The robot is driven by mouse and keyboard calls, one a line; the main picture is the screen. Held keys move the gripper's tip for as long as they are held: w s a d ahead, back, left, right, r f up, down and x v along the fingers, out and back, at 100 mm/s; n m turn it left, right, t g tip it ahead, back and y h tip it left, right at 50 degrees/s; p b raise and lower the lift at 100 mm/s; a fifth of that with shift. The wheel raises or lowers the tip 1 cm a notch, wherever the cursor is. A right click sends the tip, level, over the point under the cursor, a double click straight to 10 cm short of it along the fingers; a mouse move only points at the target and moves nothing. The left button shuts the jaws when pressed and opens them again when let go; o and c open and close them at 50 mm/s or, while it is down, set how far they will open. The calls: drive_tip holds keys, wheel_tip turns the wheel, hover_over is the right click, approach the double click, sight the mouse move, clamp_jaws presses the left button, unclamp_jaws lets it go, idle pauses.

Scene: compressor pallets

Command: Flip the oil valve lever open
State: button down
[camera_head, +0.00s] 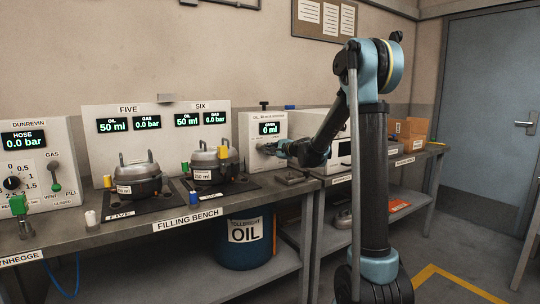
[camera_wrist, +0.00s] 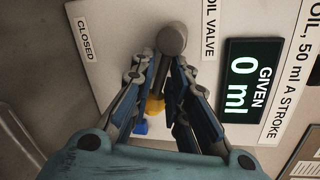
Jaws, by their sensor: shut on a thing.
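The oil unit (camera_head: 264,130) is a pale box on the bench with a display reading 0 ml. In the wrist view its panel (camera_wrist: 128,25) carries the labels OIL VALVE and CLOSED, and the display (camera_wrist: 246,82) reads GIVEN 0 ml. The oil valve lever (camera_wrist: 172,39) shows as a grey round-ended knob in front of the panel, between those labels. My gripper (camera_wrist: 166,68) is shut on the lever, its two fingers either side just below the knob. The lever's lower part is hidden by the fingers. In the head view my gripper (camera_head: 272,148) reaches the unit's front face.
A blue cap (camera_head: 193,197) stands at the bench front. A blue OIL drum (camera_head: 246,240) is below. Cardboard boxes (camera_head: 412,130) sit on the right bench.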

drive_tip(key=shift+w+d+r+n+t+h, duration=0.15)
drive_tip(key=shift+d+r+n+h, duration=0.2)
drive_tip(key=shift+n, duration=0.4)
drive_tip(key=shift+w+r+n+t+h, duration=0.15)
drive_tip(key=shift+r+n, duration=0.25)
drive_tip(key=shift+n, duration=0.35)
drive_tip(key=c, duration=1.5)
unclamp_jaws()
drive_tip(key=shift+c, duration=0.2)
drive_tip(key=shift+a, duration=0.1)
drive_tip(key=shift+s, duration=0.15)
drive_tip(key=v, duration=1.1)
drive_tip(key=shift+s+d, duration=0.15)
drive_tip(key=shift+d, duration=0.25)
